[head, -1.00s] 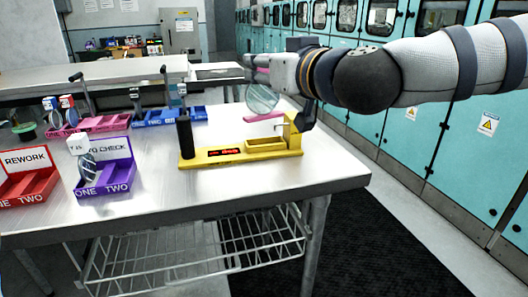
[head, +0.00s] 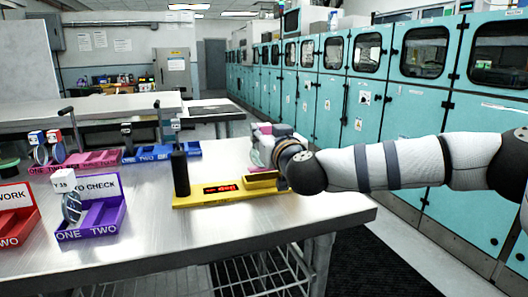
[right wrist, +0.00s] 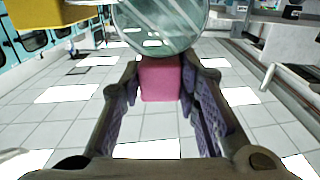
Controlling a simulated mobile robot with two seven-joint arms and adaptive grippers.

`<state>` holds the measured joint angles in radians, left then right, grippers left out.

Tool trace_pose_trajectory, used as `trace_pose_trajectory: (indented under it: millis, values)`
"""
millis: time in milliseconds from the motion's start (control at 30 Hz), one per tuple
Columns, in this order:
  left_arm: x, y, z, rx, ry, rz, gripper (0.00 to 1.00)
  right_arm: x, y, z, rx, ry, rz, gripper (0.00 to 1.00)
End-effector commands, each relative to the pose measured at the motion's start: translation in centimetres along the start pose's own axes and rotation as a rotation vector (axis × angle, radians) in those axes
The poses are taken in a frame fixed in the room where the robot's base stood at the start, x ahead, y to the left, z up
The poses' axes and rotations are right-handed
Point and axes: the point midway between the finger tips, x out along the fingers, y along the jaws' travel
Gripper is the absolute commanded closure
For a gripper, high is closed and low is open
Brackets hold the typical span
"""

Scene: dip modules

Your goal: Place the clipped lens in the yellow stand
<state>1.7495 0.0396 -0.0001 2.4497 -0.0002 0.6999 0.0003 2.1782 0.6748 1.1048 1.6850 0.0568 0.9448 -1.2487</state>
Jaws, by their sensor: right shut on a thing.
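The yellow stand (head: 216,196) lies on the metal table, with a black post at its left end and a small red display on its base. My right gripper (head: 272,140) is behind the stand's right end, and my arm hides that end. The gripper is shut on the pink clip (right wrist: 160,80), which carries a round clear lens (right wrist: 162,22). The lens shows only partly in the head view (head: 256,154). A yellow part of the stand (right wrist: 60,14) shows at the upper left in the right wrist view. I cannot tell whether the lens touches the stand. My left gripper is not in view.
A purple two-slot box (head: 92,217) with a lens and a red rework box (head: 16,222) stand to the left. Pink (head: 95,160) and blue (head: 160,152) racks lie behind. Teal cabinets (head: 400,110) line the right side. Bare table lies in front of the stand.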

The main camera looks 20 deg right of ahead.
Motion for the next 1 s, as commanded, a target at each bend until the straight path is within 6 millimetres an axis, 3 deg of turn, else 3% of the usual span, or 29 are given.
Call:
trace_pose_trajectory:
  millis: [33,167,533,567,633,1000]
  values:
    - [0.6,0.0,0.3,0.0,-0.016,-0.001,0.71,0.5,0.0,1.5,0.0,-0.011,0.001,0.99]
    - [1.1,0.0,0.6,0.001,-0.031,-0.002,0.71,0.4,0.0,3.9,0.0,-0.01,0.0,0.99]
    - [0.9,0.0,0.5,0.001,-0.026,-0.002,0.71,0.3,0.0,3.8,-0.002,-0.001,0.0,0.99]
    - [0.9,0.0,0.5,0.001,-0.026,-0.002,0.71,0.3,0.0,3.8,-0.001,-0.001,0.0,0.64]
    - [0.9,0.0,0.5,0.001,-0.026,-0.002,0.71,0.2,0.0,3.8,-0.001,-0.001,0.0,0.51]
    - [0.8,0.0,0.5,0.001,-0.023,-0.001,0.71,0.0,0.0,3.3,0.0,-0.001,0.0,0.51]
